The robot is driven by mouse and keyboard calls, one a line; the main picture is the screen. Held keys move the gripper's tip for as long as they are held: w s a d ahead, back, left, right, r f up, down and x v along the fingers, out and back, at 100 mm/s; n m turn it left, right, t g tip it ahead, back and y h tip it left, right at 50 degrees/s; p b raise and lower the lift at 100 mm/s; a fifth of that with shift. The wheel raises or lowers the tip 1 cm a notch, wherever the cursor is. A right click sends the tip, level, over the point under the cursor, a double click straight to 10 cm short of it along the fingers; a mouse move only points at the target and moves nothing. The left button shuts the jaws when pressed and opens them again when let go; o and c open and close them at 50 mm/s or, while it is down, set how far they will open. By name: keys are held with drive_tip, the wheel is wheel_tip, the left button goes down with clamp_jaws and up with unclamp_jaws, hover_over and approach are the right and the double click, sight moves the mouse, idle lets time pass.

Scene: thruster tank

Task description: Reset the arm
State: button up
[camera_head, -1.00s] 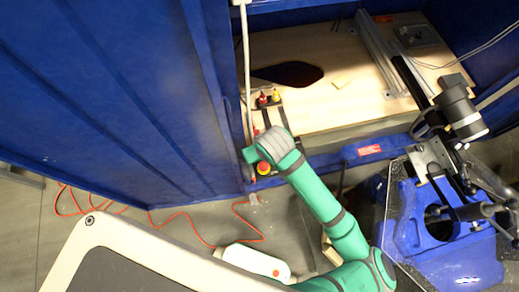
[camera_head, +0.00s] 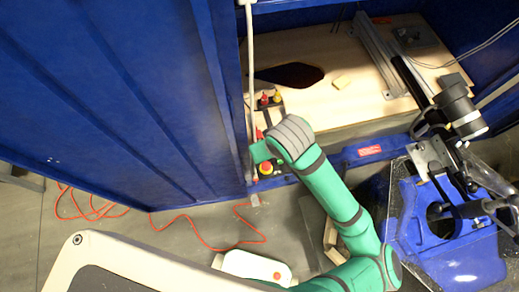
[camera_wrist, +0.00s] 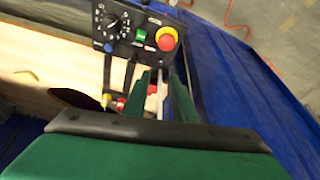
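My green arm rises from the lower right in the head view, and its grey-banded wrist bends over the front edge of the blue enclosure. My gripper (camera_wrist: 160,94) points toward the control panel (camera_wrist: 127,28) in the wrist view. Its two green fingers look apart, with a gap between them, so it seems open and empty. The panel has a black knob, a green button and a red emergency stop (camera_wrist: 167,39). The emergency stop also shows in the head view (camera_head: 266,169), just below my wrist. The fingers are mostly hidden in the head view.
A blue wall (camera_head: 110,90) stands close on the left. A wooden board (camera_head: 350,95) with a dark hole lies inside the enclosure. A blue stand (camera_head: 455,255) with a black-and-silver device (camera_head: 460,110) is at the right. An orange cable (camera_head: 190,222) lies on the open floor.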

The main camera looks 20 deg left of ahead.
drive_tip(key=shift+s+d+r, duration=0.1)
drive_tip(key=shift+s+r, duration=0.05)
drive_tip(key=shift+r, duration=0.3)
idle(0.3)
drive_tip(key=d+f+t, duration=0.1)
drive_tip(key=d, duration=0.2)
drive_tip(key=d+f+m+t, duration=0.1)
drive_tip(key=d+f, duration=0.1)
drive_tip(key=w+d+f+t, duration=0.1)
drive_tip(key=d, duration=0.2)
drive_tip(key=shift+w+d+f+m, duration=0.1)
drive_tip(key=shift+d+f+m, duration=0.25)
drive_tip(key=shift+m, duration=0.05)
drive_tip(key=s+d+f+m+t, duration=0.1)
drive_tip(key=s+d+f+t, duration=0.15)
drive_tip(key=s, duration=0.35)
drive_tip(key=s+d+f+m+t, duration=0.1)
drive_tip(key=s+d+f+t, duration=0.1)
drive_tip(key=s+d, duration=0.3)
drive_tip(key=s+a+r+m+t+h, duration=0.2)
drive_tip(key=s+a+r+m+t, duration=0.2)
drive_tip(key=s+a, duration=0.5)
wheel_tip(320, 180, up, 2)
drive_tip(key=shift+s+a+r+t+h, duration=0.3)
drive_tip(key=shift+s+t, duration=0.15)
drive_tip(key=shift+s, duration=0.1)
